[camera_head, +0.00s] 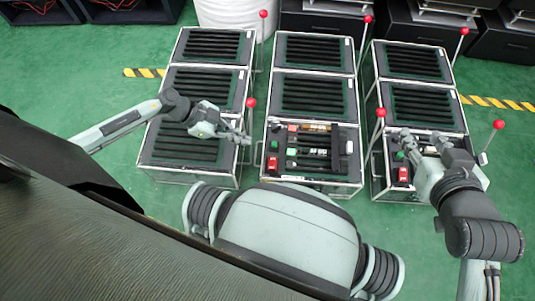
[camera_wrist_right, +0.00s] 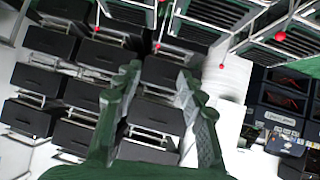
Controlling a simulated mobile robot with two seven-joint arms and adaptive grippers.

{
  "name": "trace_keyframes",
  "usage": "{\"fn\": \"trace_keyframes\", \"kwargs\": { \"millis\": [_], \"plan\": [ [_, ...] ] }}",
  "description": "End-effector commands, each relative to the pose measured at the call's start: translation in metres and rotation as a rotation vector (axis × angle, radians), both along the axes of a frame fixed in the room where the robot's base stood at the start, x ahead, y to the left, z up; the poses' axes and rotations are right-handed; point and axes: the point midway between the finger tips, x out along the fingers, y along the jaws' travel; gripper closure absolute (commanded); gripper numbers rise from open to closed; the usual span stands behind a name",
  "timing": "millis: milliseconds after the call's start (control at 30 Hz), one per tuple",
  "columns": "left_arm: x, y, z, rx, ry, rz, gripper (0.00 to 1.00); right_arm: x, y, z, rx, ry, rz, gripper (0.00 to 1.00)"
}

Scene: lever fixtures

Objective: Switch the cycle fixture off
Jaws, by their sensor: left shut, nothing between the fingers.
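Three fixtures stand in a row: a left one (camera_head: 190,142), a middle one (camera_head: 312,170) and a right one (camera_head: 410,62). Tall levers with red balls stand beside them; no label tells me which is the cycle fixture. My left gripper (camera_head: 246,139) is shut and empty at the left fixture's front right corner, close below the near lever's red ball (camera_head: 250,103). I cannot tell whether it touches that lever. My right gripper (camera_head: 423,139) is over the right fixture's front part, between red balls (camera_head: 381,112) and (camera_head: 498,124). Its fingers (camera_wrist_right: 160,95) are apart with nothing between them.
Far levers with red balls (camera_head: 263,13), (camera_head: 367,18) and (camera_head: 464,30) rise at the back. The middle fixture's front panel has a red switch (camera_head: 272,163). Dark cabinets (camera_wrist_right: 50,75) and a white cylinder (camera_head: 235,14) stand behind. Green floor lies between fixtures.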

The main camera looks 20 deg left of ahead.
Motion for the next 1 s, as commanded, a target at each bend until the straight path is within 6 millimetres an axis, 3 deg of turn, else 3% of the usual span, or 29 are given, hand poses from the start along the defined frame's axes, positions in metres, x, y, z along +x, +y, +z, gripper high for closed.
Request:
{"fn": "trace_keyframes", "kwargs": {
  "millis": [167, 367, 700, 867, 1000],
  "plan": [
    [0.002, -0.005, -0.005, -0.001, 0.000, 0.000, 1.00, 0.004, 0.005, 0.005, 0.013, -0.033, 0.009, 0.60],
    [0.007, -0.022, -0.024, -0.003, 0.000, 0.001, 1.00, 0.017, 0.026, 0.028, 0.068, -0.169, 0.046, 0.60],
    [0.017, -0.055, -0.057, -0.003, -0.001, 0.000, 1.00, 0.029, 0.065, 0.091, 0.200, -0.470, 0.116, 0.60],
    [0.021, -0.068, -0.072, -0.003, -0.001, 0.001, 1.00, 0.026, 0.079, 0.123, 0.266, -0.616, 0.142, 0.60],
    [0.020, -0.068, -0.084, 0.000, 0.001, 0.002, 1.00, 0.020, 0.089, 0.151, 0.327, -0.740, 0.162, 0.60]
  ]
}}
